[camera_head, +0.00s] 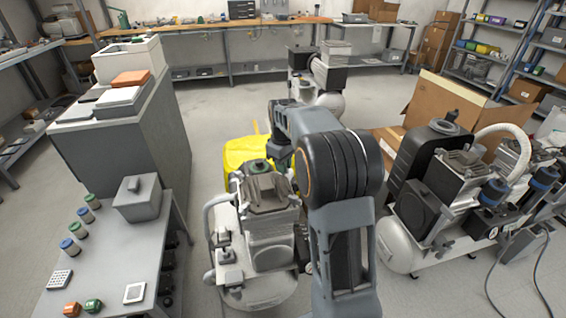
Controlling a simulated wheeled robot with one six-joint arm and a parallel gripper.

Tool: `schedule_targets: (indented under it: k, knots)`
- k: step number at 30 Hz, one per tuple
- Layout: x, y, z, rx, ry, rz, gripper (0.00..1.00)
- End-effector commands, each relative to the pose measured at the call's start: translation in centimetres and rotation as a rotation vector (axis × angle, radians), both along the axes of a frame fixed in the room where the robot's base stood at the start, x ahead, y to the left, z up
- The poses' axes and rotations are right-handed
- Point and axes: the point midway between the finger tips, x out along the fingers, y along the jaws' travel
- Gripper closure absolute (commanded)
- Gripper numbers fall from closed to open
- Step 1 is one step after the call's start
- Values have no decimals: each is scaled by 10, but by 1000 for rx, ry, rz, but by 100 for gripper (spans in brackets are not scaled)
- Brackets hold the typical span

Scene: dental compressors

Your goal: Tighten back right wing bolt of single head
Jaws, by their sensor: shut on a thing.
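The single-head compressor (268,235) stands upright in front of me, with a ribbed grey head (268,193) on top and a pale tank below. My arm bends over its right side. My gripper (284,166) points down at the back right corner of the head and is shut on the wing bolt there. The wing bolt is hidden by the gripper and too small to make out. The fingertips are small and partly covered by my arm.
A yellow object (240,152) lies just behind the compressor. A grey bench (105,235) with caps and a small box stands left. A larger compressor (440,200) and a cardboard box (445,100) stand right. Another compressor (318,80) is behind. Open floor lies between.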

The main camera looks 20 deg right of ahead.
Motion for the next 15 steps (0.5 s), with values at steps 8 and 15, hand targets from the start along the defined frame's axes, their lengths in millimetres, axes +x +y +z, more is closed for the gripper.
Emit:
schedule_targets:
  k: [8, 15]
  knots:
    - [-1, 1, 4, 1, 4, -245, 100]
    - [-1, 1, 4, 1, 5, -473, 100]
